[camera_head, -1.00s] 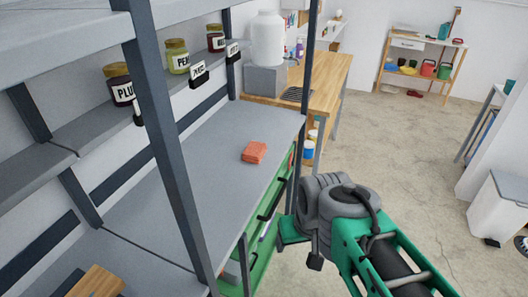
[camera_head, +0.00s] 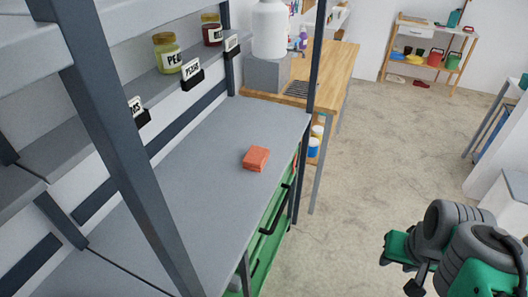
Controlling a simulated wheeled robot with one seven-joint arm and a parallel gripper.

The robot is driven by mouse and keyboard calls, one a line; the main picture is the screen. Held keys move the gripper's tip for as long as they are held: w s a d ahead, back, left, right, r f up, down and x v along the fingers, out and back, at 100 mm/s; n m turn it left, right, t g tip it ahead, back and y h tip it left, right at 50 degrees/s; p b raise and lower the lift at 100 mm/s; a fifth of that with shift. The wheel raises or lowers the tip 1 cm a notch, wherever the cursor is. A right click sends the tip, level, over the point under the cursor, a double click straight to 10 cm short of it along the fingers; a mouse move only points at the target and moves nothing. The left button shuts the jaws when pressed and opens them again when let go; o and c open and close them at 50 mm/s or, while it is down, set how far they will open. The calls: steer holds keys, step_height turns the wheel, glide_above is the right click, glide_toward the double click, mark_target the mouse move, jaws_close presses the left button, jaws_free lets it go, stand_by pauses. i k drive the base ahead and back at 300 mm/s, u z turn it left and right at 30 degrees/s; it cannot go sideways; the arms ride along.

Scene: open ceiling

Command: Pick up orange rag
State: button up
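The orange rag (camera_head: 256,158) is a small folded block lying on the grey shelf top (camera_head: 200,165), near its right edge and toward the far end. My gripper (camera_head: 396,268) is at the lower right, over the floor, to the right of the shelf and well apart from the rag. Its green and dark parts show, but I cannot make out whether the fingers are open or shut. Nothing is seen held in it.
A dark upright post (camera_head: 112,140) stands in front at the left, and another post (camera_head: 316,65) stands at the shelf's far right corner. Green drawers (camera_head: 266,238) are under the shelf top. Jars (camera_head: 167,52) stand on the upper ledge. The floor (camera_head: 385,150) at right is clear.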

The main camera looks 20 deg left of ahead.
mark_target(255, 160)
steer(key=z, duration=0.05)
steer(key=i, duration=1.55)
steer(key=u, duration=4.5)
